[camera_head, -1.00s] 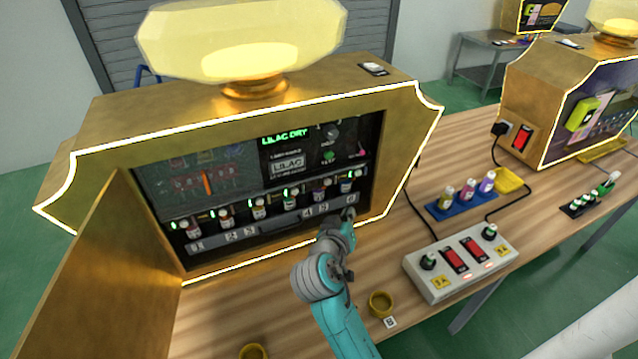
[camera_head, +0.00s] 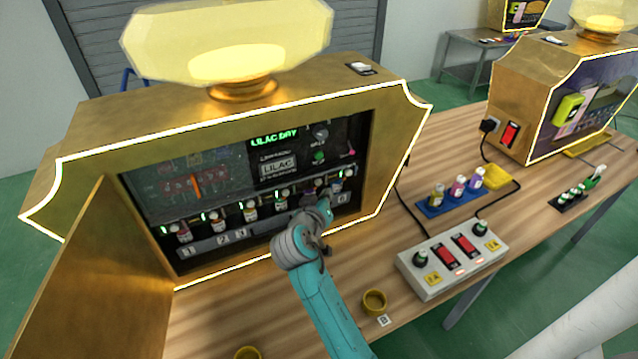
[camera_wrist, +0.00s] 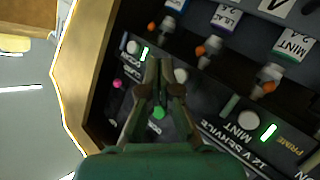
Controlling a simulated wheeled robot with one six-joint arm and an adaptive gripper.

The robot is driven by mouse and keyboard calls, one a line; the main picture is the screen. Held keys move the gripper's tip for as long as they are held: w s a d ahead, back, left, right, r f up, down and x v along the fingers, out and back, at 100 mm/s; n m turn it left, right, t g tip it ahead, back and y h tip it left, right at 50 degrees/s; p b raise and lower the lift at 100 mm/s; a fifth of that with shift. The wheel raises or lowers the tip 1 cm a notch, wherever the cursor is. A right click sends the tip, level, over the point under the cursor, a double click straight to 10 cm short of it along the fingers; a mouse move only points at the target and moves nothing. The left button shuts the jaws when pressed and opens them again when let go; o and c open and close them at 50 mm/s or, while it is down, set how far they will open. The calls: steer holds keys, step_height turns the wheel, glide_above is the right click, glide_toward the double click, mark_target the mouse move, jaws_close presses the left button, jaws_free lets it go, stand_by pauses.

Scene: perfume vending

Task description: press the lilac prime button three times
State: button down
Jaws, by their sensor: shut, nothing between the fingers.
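The open gold vending machine (camera_head: 392,150) shows a dark panel with a green screen (camera_head: 274,139) that appears to read "LILAC DRY". In the wrist view, a round white button (camera_wrist: 181,75) sits just right of my fingertips, partly hidden by them. It lines up with the lilac-labelled slot (camera_wrist: 226,17), but its own lettering is hidden. The mint prime button (camera_wrist: 247,120) is farther right, and another white button (camera_wrist: 132,47) is to the left. My gripper (camera_wrist: 160,66) is shut and empty in front of the panel; contact cannot be told. It also shows in the head view (camera_head: 325,200).
Several small bottles (camera_head: 250,212) stand in a row inside the machine. The opened door (camera_head: 95,275) is at left. A switch box (camera_head: 452,262), blue bottle rack (camera_head: 440,211) and yellow ring (camera_head: 374,301) lie on the table at right.

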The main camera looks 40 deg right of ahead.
steer(key=shift+w+d, duration=0.25)
steer(key=shift+w, duration=0.45)
steer(key=shift+w, duration=0.1)
stand_by(1.0)
steer(key=shift+w+d, duration=0.1)
steer(key=shift+w, duration=0.2)
steer(key=shift+w+d, duration=0.15)
steer(key=shift+w, duration=0.3)
stand_by(0.7)
steer(key=shift+s, duration=0.2)
steer(key=shift+s+a, duration=0.25)
steer(key=shift+s, duration=0.4)
steer(key=shift+s, duration=0.1)
steer(key=shift+s+a, duration=0.25)
steer(key=shift+s, duration=0.5)
steer(key=shift+s+a, duration=0.2)
steer(key=shift+s, duration=0.6)
steer(key=shift+s+a, duration=0.25)
steer(key=shift+s, duration=0.5)
stand_by(0.4)
